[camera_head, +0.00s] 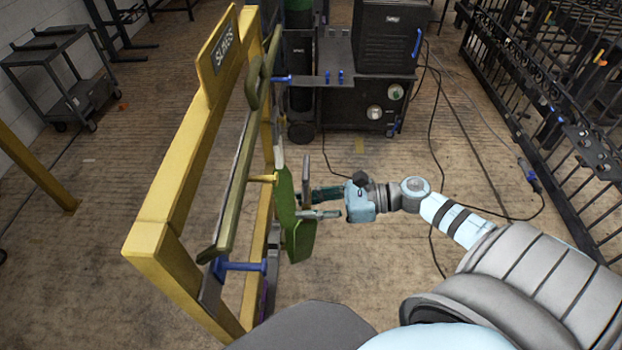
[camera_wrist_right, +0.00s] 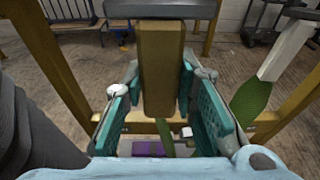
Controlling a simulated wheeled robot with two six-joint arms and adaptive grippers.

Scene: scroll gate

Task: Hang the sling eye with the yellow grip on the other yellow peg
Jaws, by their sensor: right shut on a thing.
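In the head view my right gripper (camera_head: 320,204) reaches left toward the yellow sling rack (camera_head: 180,190). In the right wrist view its teal pads (camera_wrist_right: 165,105) are shut on the brownish-yellow grip (camera_wrist_right: 160,65). The grip also shows as an upright bar (camera_head: 306,181) at the fingertips in the head view. A green sling (camera_head: 298,240) hangs just left of the gripper. One yellow peg (camera_head: 262,178) sticks out of the rack's rail near the green sling's top. I cannot make out a second yellow peg or the held sling's eye clearly. My left gripper is out of view.
Blue pegs stick out at the rail's far end (camera_head: 283,79) and near end (camera_head: 242,266). An olive sling (camera_head: 255,88) is at the far end. A dark welding cart (camera_head: 365,100) stands behind. Cables cross the floor, with open floor around my right gripper.

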